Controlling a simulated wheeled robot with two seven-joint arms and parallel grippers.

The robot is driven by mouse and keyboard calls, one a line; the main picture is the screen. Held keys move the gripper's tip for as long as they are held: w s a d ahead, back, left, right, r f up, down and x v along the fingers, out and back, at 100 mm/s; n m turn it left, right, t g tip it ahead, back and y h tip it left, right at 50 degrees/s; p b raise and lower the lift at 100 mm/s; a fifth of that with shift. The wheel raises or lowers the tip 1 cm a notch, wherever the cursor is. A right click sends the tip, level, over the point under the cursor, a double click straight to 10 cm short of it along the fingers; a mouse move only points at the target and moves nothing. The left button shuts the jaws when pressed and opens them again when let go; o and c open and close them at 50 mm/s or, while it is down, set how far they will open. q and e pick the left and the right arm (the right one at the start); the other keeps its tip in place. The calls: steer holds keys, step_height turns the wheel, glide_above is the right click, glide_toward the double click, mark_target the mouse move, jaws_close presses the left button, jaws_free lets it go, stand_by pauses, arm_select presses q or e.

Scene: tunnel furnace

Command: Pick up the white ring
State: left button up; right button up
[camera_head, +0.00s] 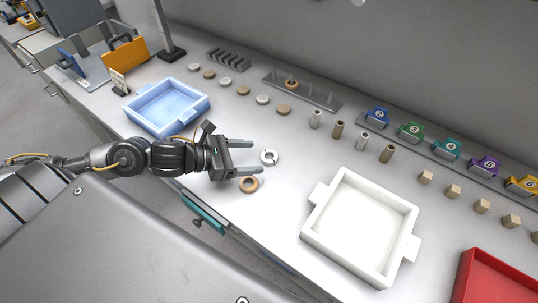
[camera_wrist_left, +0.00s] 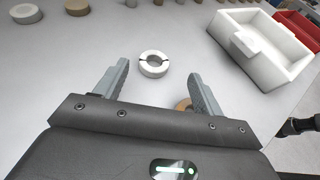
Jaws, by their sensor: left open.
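The white ring (camera_head: 269,157) lies flat on the grey table, just beyond my left gripper's fingertips in the head view. In the left wrist view the white ring (camera_wrist_left: 153,64) shows ahead of the gap between the fingers, apart from both. My left gripper (camera_head: 247,158) is open and empty; its fingers also show in the left wrist view (camera_wrist_left: 160,82). A tan ring (camera_head: 249,184) lies by the nearer finger, and in the left wrist view it is partly hidden behind the right finger (camera_wrist_left: 183,104). My right gripper is not in view.
A blue tray (camera_head: 205,104) stands left of the gripper and a white tray (camera_head: 309,229) to the right. Several discs (camera_head: 262,99), a peg rack (camera_head: 330,104), small cylinders (camera_head: 338,130) and wooden cubes (camera_head: 454,191) stand farther back. A red tray (camera_head: 467,281) is at the lower right.

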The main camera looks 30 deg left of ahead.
mark_target(274, 155)
arm_select(q)
steer(key=shift+d, duration=0.1)
steer(key=shift+w, duration=0.3)
steer(key=p+x, duration=0.1)
steer(key=x, duration=0.1)
steer(key=p+x, duration=0.1)
steer(key=x, duration=0.1)
steer(key=shift+w+f, duration=0.25)
steer(key=shift+f, duration=0.05)
steer(key=shift+w+f, duration=0.1)
steer(key=shift+f, duration=0.05)
steer(key=c, duration=1.1)
steer(key=shift+o, duration=0.2)
